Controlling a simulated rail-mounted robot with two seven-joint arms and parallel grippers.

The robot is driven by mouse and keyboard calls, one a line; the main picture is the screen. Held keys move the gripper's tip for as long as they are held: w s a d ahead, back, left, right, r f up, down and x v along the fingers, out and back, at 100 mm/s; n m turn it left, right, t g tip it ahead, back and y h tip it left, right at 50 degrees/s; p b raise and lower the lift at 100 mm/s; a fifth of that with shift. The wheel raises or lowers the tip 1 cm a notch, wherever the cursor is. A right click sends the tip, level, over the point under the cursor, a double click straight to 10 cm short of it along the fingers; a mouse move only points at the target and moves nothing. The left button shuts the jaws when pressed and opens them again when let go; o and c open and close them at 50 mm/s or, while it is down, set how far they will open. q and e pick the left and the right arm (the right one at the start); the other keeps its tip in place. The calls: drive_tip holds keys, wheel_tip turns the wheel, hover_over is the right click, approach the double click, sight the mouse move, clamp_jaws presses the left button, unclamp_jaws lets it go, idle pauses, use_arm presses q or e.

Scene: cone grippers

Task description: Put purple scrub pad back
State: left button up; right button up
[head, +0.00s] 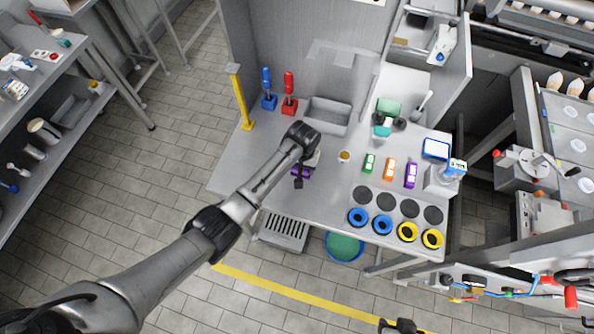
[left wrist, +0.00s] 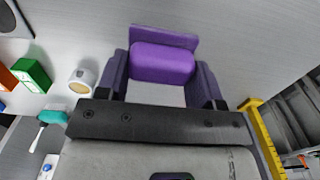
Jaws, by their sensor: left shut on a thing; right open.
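The purple scrub pad (head: 305,171) is under my left gripper (head: 300,176), over the left part of the steel counter. In the left wrist view the pad (left wrist: 162,62) is a bright purple rounded block between the two fingers, with a darker purple strip behind it. My left gripper (left wrist: 162,88) is shut on it. I cannot tell whether the pad touches the counter. My right gripper (head: 402,326) shows only partly at the bottom edge, open and away from the counter.
Green (head: 369,163), orange (head: 389,169) and purple (head: 411,174) small blocks stand in a row right of a small cup (head: 345,156). Black discs and blue and yellow rings lie in front. A sink (head: 327,116), red and blue tools and a yellow post (head: 240,98) are behind.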

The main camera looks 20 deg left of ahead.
sight(297, 173)
use_arm(q)
drive_tip(key=shift+s+a+f, duration=0.4)
drive_tip(key=shift+a+f, duration=0.1)
drive_tip(key=shift+a, duration=0.2)
drive_tip(key=shift+f, duration=2)
drive_tip(key=o, duration=0.9)
drive_tip(key=shift+c, duration=0.2)
drive_tip(key=shift+r, duration=0.1)
wheel_tip(297, 173, up, 12)
drive_tip(key=shift+f+p, duration=0.1)
drive_tip(key=shift+p, duration=0.4)
